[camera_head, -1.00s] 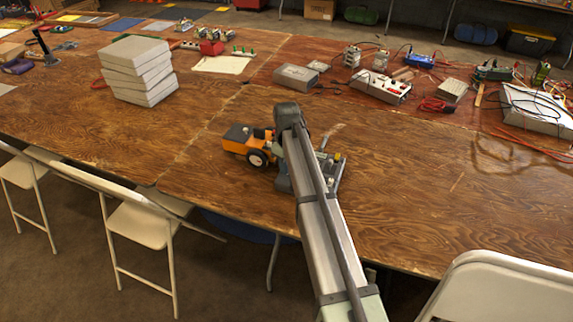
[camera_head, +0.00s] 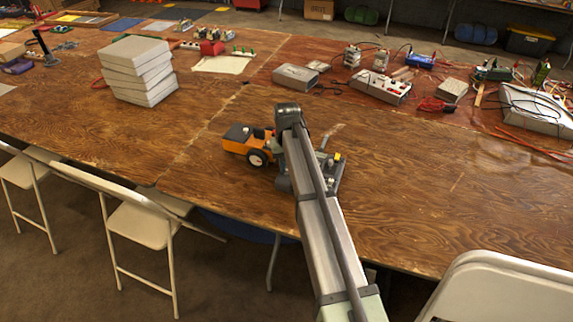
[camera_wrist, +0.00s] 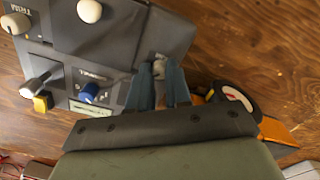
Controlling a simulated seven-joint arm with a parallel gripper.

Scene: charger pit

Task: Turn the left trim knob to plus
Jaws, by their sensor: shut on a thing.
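A dark grey control panel (camera_wrist: 105,45) lies under my gripper (camera_wrist: 159,72) in the wrist view. The jaws are shut on a small pale knob (camera_wrist: 159,66) at the panel's edge region, and the fingers partly cover it. Its plus marking cannot be made out. The panel also carries a white round knob (camera_wrist: 89,11), a cream knob (camera_wrist: 15,22), a blue knob (camera_wrist: 90,92) and a lever with a yellow part (camera_wrist: 42,102). In the head view the panel (camera_head: 335,172) shows only partly to the right of my arm, which hides the held knob.
An orange wheeled cart (camera_head: 248,142) stands close to the left of my gripper. A stack of grey slabs (camera_head: 140,70) is farther left. Boxes, cables and instruments (camera_head: 380,86) fill the back right. The table to the right of the panel is clear.

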